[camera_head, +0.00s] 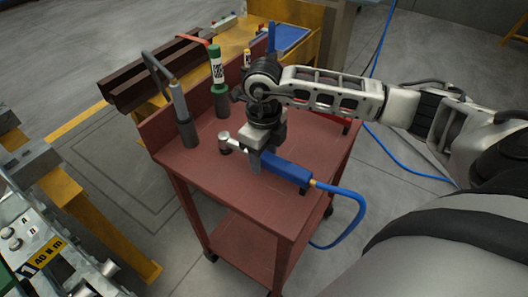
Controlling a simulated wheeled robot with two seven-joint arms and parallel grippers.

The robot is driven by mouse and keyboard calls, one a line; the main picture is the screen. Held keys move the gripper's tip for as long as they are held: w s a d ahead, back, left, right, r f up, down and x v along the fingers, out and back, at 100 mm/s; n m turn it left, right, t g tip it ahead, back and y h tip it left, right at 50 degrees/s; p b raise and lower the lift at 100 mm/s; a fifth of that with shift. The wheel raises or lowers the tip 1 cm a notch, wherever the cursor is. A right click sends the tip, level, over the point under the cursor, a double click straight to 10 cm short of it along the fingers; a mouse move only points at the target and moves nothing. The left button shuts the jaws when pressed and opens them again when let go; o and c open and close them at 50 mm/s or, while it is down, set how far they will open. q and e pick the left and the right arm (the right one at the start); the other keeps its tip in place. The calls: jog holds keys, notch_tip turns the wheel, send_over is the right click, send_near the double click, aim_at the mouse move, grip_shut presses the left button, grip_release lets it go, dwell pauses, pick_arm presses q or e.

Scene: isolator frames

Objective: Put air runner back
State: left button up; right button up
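The air runner, a tool with a blue body (288,168) and a grey metal head, is at the middle of the red cart's top. A blue hose (350,203) leaves its right end and curves down past the cart's edge. My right gripper (256,165) points down over the tool's middle, with its fingers around the shaft between head and blue body. It looks shut on it; the far finger is hidden. I cannot tell whether the tool rests on the cart top or is just above it. My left gripper is not in view.
The red cart (205,172) carries a grey tool (182,112) on its left and a green-and-white bottle (217,75) at the back. A yellow bench stands behind. Machinery (60,262) is at lower left. The cart top's front left is clear.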

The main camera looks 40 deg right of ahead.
aim_at(264, 154)
notch_tip(264, 154, up, 12)
jog(key=shift+r, duration=0.15)
dwell(0.4)
dwell(0.4)
